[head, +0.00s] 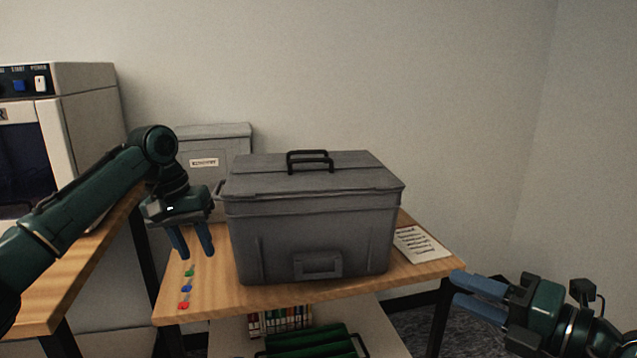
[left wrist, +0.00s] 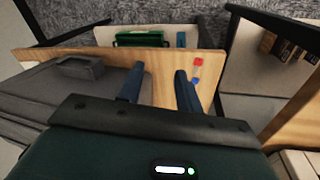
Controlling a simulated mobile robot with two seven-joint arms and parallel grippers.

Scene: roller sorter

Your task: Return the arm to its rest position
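My left gripper (head: 192,243) hangs with its fingers pointing down over the left end of the wooden table (head: 210,306), just left of the grey lidded box (head: 310,235). Its two blue fingers stand apart with nothing between them; they also show apart in the left wrist view (left wrist: 157,85). My right gripper (head: 462,288) is at the lower right, beyond the table's right edge. Its blue fingers are spread apart and empty. Both arms are clear of the box, as far as I can see.
Small green, blue and red pieces (head: 186,288) lie on the table below my left gripper. A labelled grey bin (head: 215,145) stands behind, a white machine (head: 85,120) at the left. A printed sheet (head: 422,244) lies right of the box. A green crate (head: 310,342) sits below.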

